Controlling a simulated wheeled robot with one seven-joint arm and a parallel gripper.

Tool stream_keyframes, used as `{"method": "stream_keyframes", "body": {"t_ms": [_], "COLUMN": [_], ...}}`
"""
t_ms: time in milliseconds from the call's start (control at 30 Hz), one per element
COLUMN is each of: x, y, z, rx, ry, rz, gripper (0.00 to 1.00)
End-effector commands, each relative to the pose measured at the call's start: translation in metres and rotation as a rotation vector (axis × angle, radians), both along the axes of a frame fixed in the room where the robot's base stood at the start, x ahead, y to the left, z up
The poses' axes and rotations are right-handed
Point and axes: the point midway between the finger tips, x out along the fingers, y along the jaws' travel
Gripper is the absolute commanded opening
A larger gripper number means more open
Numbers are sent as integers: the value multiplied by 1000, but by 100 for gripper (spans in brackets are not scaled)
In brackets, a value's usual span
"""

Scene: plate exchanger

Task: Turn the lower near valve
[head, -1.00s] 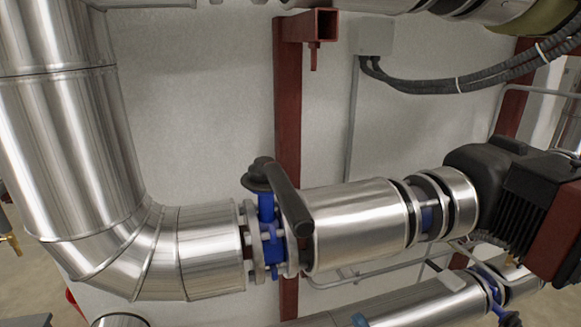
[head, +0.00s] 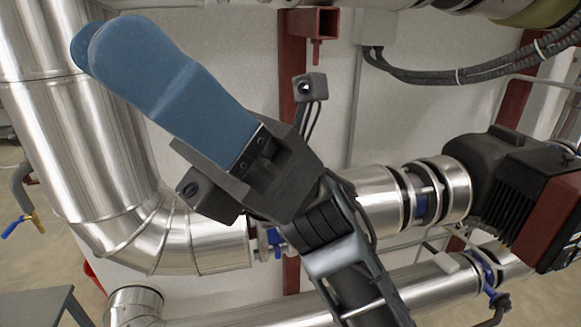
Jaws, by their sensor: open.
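A blue valve (head: 275,238) sits between flanges on the silver pipe at the middle of the head view. Its black lever is hidden behind my arm, and only a bit of its blue body and flange shows. Another blue valve (head: 487,270) with a black handle is on the lower pipe at the right. I cannot tell which one is the lower near valve. My gripper (head: 97,48) has long blue fingers pointing to the upper left, in front of the big pipe. They overlap in this view. It is empty and stands open, with its fingertips away from both valves.
A large silver pipe (head: 85,140) bends at the left. A black and red pump (head: 520,190) stands at the right. A red post (head: 288,90) rises behind the pipes. A small blue-handled tap (head: 13,228) and a grey table (head: 40,306) are at the left.

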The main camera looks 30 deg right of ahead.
Motion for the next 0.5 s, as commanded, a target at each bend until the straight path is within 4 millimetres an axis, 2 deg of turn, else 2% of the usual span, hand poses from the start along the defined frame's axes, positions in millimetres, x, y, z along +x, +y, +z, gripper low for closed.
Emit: {"method": "stream_keyframes", "body": {"t_ms": [267,500], "x": [4,19], "y": [22,31], "z": [2,-20], "rx": [-263,-560], "ry": [-350,-713], "rz": [-105,-175], "gripper": [51,51]}}
